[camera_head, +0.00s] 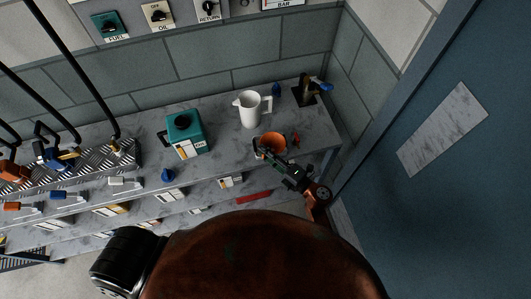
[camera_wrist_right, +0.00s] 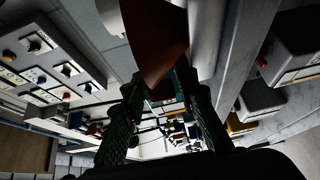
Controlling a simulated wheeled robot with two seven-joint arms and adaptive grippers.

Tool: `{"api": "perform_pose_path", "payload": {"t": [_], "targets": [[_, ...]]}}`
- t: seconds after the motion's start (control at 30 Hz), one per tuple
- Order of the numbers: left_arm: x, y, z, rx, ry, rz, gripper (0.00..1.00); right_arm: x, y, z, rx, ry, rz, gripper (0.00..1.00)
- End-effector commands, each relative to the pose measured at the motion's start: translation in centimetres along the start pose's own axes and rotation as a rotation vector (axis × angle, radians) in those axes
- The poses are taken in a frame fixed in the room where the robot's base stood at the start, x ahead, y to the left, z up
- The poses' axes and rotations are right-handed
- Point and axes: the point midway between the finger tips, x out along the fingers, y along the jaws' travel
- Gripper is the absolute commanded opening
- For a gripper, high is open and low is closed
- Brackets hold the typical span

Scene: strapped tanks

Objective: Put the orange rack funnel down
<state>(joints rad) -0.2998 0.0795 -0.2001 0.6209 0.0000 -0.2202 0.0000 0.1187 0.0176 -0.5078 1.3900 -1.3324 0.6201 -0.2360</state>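The orange funnel (camera_head: 272,140) is at the fingertips of my right gripper (camera_head: 264,152), over the right part of the marbled worktop. Its wide mouth faces up in the head view. In the right wrist view the funnel (camera_wrist_right: 156,40) fills the upper middle as a dark orange cone, between the two fingertips of my right gripper (camera_wrist_right: 162,82). The fingers appear shut on it, one on each side. Whether the funnel touches the worktop (camera_head: 225,155) cannot be told. My left gripper is not in view.
A white jug (camera_head: 250,109) stands just behind the funnel, a teal can (camera_head: 185,136) to its left. A small red item (camera_head: 295,139) and a dark stand with a blue-handled part (camera_head: 308,90) are at right. A blue funnel (camera_head: 168,175) lies near the front edge.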

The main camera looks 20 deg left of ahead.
Motion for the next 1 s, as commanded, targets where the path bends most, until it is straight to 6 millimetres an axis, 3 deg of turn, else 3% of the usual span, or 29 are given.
{"api": "perform_pose_path", "payload": {"t": [0.17, 0.7, 1.0], "targets": [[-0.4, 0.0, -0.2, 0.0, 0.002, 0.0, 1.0, 0.0, 0.5, 0.0, -0.001, 0.0, 0.001, 0.27], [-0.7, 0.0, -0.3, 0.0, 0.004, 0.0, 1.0, -10.0, 0.2, 0.0, 0.0, 0.0, -0.002, 0.27], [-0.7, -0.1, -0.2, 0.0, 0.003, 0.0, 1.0, -12.0, 0.3, 0.0, 0.0, 0.0, 0.0, 0.27]]}}
